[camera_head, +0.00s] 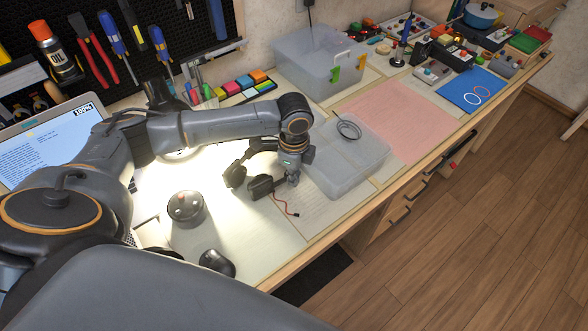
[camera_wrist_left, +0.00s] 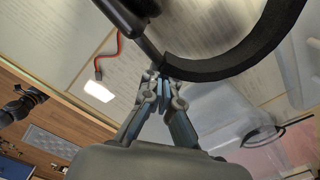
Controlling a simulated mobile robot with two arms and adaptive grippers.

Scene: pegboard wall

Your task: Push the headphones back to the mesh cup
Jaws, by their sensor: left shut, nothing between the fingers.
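The black headphones (camera_head: 262,187) lie on the lit desk mat, with a short red cable beside them. My left gripper (camera_head: 293,180) is shut and empty, low at their right side. In the left wrist view the shut fingertips (camera_wrist_left: 163,75) are at the black headband (camera_wrist_left: 245,58), touching or very close to it; I cannot tell which. A dark part (camera_wrist_left: 125,14) of the headphones shows at the top there. A dark cup-like shape (camera_head: 165,96) stands behind my left arm, partly hidden; I cannot make out mesh. My right gripper is not in view.
A clear shallow tray (camera_head: 350,170) with a coiled cable lies right of the gripper. A lidded clear box (camera_head: 318,65) stands behind. A round dark device (camera_head: 186,208) and a mouse (camera_head: 217,263) lie in front. A laptop (camera_head: 45,145) is at left.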

